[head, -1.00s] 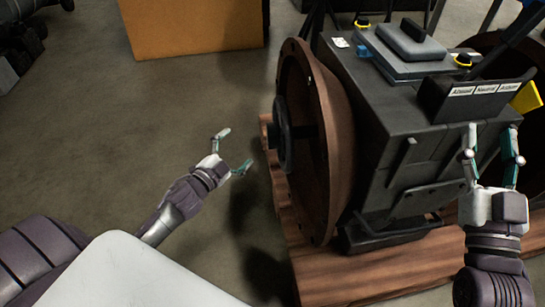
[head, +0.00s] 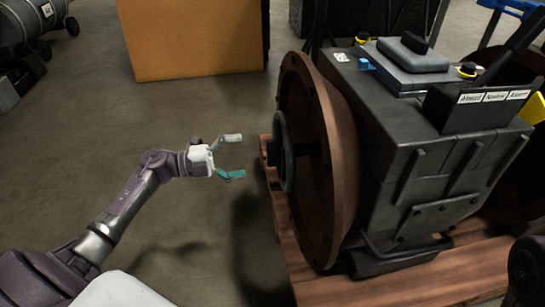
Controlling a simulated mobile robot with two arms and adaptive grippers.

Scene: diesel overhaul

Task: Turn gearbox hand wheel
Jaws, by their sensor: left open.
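The gearbox (head: 430,140) is a dark grey block with a large rusty-brown round flange (head: 330,165) on its left side. A black hand wheel (head: 283,150) stands out on a shaft in front of the flange, seen nearly edge-on. My left gripper (head: 241,156) is open and empty, just left of the hand wheel. Its fingers point right toward the wheel, with a small gap between, so they appear apart. My right gripper is not in view.
The gearbox rests on a wooden pallet (head: 285,235). A label holder with white tags (head: 493,97) sits on its top right. A cardboard box (head: 190,38) stands at the back left. The floor around my left arm is clear.

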